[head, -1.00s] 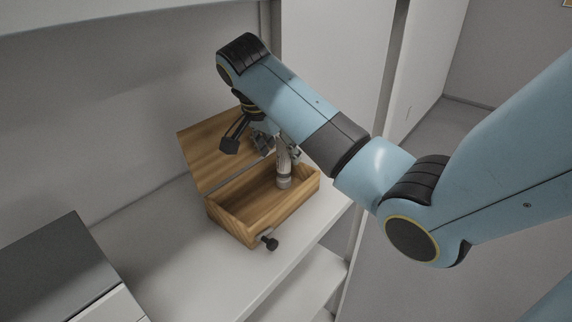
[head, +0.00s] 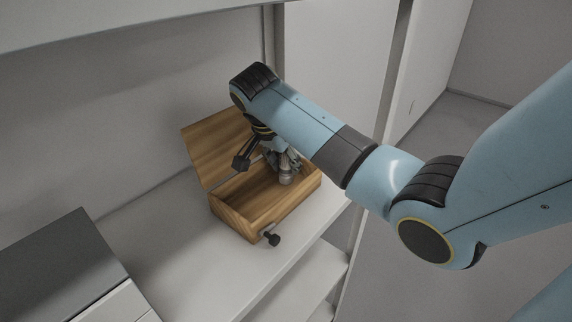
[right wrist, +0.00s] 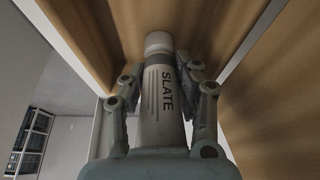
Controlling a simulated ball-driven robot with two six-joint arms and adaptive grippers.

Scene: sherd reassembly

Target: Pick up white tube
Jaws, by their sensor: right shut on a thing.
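A white tube (right wrist: 157,75) with grey bands and the dark word SLATE shows in the right wrist view. In the head view the tube (head: 286,178) stands upright inside an open wooden box (head: 243,222), partly hidden by my gripper. My right gripper (right wrist: 163,82) has a finger on each side of the tube and is shut on it; in the head view the gripper (head: 277,160) is over the box. The tube's far end is at or near the wood. My left gripper is not in view.
The box's lid (head: 215,150) is raised at the back left. A dark knob (head: 272,239) sticks out at the box's front. The box stands on a white shelf (head: 200,275), with a grey-topped unit (head: 60,265) to the left and a wall behind.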

